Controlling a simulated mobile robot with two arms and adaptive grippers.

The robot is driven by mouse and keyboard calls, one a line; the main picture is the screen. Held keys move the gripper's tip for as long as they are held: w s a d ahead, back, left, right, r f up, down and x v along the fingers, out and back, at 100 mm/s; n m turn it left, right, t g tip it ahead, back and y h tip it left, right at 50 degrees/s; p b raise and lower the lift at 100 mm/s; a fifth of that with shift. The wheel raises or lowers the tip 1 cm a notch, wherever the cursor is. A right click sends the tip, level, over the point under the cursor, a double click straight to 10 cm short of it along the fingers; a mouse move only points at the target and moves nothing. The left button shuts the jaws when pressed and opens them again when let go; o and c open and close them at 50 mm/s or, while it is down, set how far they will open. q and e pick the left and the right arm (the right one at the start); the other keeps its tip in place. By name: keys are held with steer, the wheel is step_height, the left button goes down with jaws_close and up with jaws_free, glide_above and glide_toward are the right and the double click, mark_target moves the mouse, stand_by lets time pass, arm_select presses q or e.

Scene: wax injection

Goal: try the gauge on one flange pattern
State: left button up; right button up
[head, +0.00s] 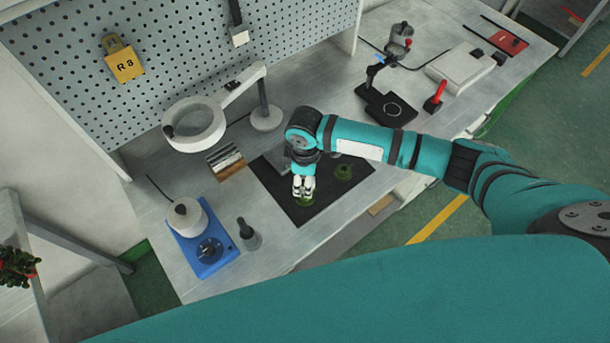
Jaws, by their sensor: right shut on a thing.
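A green flange pattern (344,172) lies on the dark mat (272,178) on the bench, just right of my right gripper. A second green flange pattern (305,203) shows at the fingertips of my right gripper (304,192), low over the front part of the mat. The gripper points down and is shut on this pattern; its fingers cover much of it. I cannot tell whether the pattern touches the mat. I cannot make out the gauge for sure. My left gripper is not in view.
A magnifier lamp (194,124), a small rack (226,162) and a blue device (207,240) stand left of the mat. A dark-based stand (384,106) and a red-handled tool (435,97) are farther right. A pegboard (180,60) closes the back.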

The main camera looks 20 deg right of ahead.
steer(key=shift+d+r+p, duration=0.1)
steer(key=shift+p, duration=0.5)
step_height(320, 180, down, 3)
steer(key=shift+r+b, duration=0.1)
steer(key=shift+b, duration=0.65)
steer(key=shift+f+b, duration=0.4)
steer(key=shift+f, duration=0.75)
steer(key=shift+p, duration=0.9)
steer(key=shift+f+b, duration=0.7)
steer(key=shift+f, duration=0.5)
stand_by(1.5)
stand_by(1.7)
